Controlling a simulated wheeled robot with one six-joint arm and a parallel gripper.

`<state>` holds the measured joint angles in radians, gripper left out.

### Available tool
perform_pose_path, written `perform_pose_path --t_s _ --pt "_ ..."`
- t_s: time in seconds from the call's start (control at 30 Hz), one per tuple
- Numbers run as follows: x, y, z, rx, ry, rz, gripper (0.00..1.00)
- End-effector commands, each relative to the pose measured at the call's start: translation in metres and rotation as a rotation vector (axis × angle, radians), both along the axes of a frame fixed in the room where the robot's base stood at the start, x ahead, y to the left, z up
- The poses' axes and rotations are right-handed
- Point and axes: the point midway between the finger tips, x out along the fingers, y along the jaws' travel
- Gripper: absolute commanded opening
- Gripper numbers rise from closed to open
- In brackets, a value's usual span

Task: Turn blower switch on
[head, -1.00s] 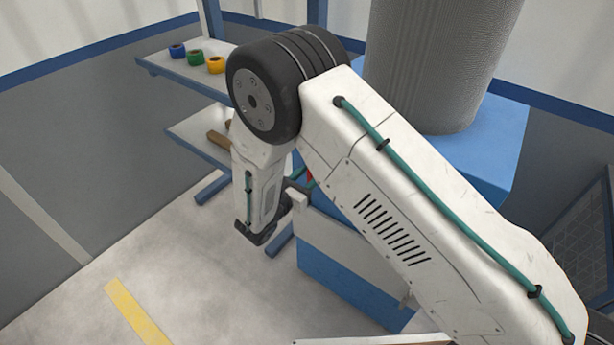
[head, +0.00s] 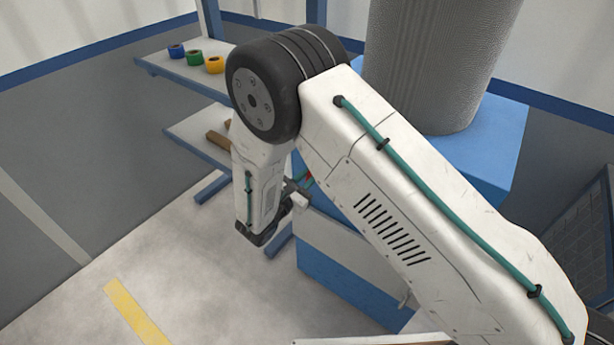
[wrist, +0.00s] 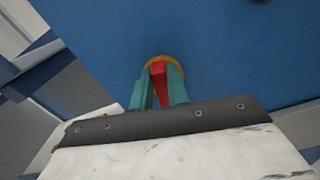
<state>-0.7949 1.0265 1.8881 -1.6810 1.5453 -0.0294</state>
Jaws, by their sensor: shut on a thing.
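The blower switch (wrist: 158,70) is a red lever on a round yellow base, set on the blue face of the blower cabinet (wrist: 235,60). In the wrist view my gripper (wrist: 159,78) has its teal fingers on both sides of the red lever and is shut on it. The fingers hide part of the lever and base. In the head view a small bit of red shows beside my wrist, and my arm covers most of the switch. I cannot tell the lever's exact angle.
A large grey ribbed cylinder (head: 435,60) stands on the blue cabinet (head: 340,290). A shelf (head: 185,72) at the back left holds blue, green and yellow rings, with brown pieces on a lower shelf. The floor (head: 210,290) at front left is clear.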

Motion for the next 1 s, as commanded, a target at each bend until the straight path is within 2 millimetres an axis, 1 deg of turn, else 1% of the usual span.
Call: perform_pose_path --t_s 1.0 --pt "-0.008 -0.01 -0.01 0.754 -0.588 0.002 0.0"
